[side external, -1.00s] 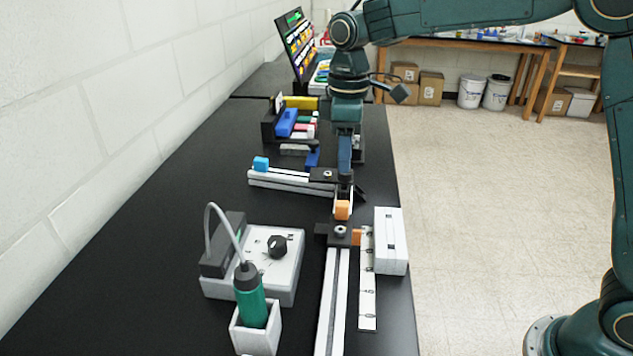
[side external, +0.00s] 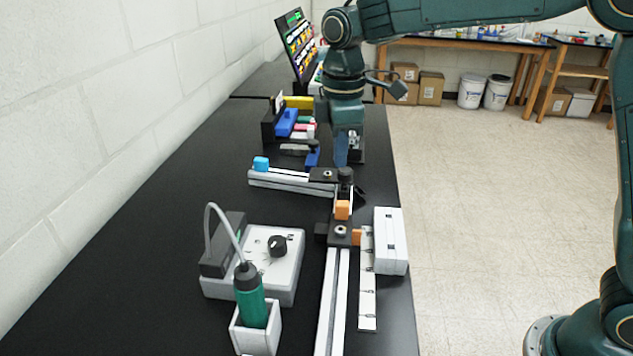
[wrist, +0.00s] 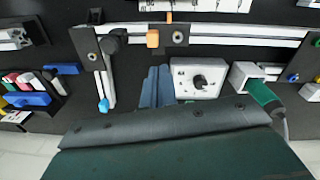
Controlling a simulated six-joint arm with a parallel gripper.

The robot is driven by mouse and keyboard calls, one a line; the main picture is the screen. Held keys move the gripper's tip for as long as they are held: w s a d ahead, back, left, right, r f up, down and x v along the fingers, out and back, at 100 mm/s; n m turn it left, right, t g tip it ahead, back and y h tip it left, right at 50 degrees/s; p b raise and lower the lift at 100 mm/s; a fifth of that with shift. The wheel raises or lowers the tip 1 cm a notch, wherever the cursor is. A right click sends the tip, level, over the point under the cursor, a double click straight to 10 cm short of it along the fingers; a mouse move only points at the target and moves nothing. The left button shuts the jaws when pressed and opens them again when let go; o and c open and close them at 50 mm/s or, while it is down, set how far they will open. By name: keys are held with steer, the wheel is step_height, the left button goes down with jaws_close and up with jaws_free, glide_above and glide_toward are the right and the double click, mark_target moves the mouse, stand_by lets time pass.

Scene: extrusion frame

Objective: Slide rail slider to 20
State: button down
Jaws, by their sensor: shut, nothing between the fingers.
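The rail slider is a black carriage (side external: 340,233) with a screw on top and an orange block (side external: 342,210) on its far side. It sits on the long silver rail (side external: 333,300), towards the rail's far end. An orange pointer (side external: 357,237) juts from it to the white scale strip (side external: 367,295), near the strip's far end; the labels are too small to read surely. My gripper (side external: 340,160) is shut and empty, beyond the slider and apart from it. In the wrist view, the shut fingertips (wrist: 157,72) are below the orange block (wrist: 153,38) and carriage (wrist: 177,36).
A black knob (side external: 345,175) stands at the rail's far end, close to my gripper. A grey box with a dial (side external: 275,247) and a green-handled tool (side external: 250,297) stand left of the long rail.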

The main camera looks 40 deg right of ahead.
mark_target(340, 232)
steer(key=s+a+f+n+t+h, duration=0.2)
steer(key=s+a+n, duration=0.4)
steer(key=n, duration=0.9)
steer(key=shift+s+f+n+t+h, duration=0.3)
steer(key=shift+s+t+h, duration=0.1)
steer(key=shift+s+h, duration=0.1)
steer(key=x, duration=0.9)
steer(key=shift+d+f, duration=0.1)
steer(key=shift+f, duration=0.05)
steer(key=shift+w+d+f, duration=0.15)
steer(key=shift+w+d, duration=0.3)
steer(key=shift+w, duration=0.05)
steer(key=shift+w+d+f, duration=0.15)
steer(key=shift+w+d, duration=0.85)
steer(key=shift+w, duration=0.05)
steer(key=shift+w+d, duration=1.85)
steer(key=shift+d, duration=0.05)
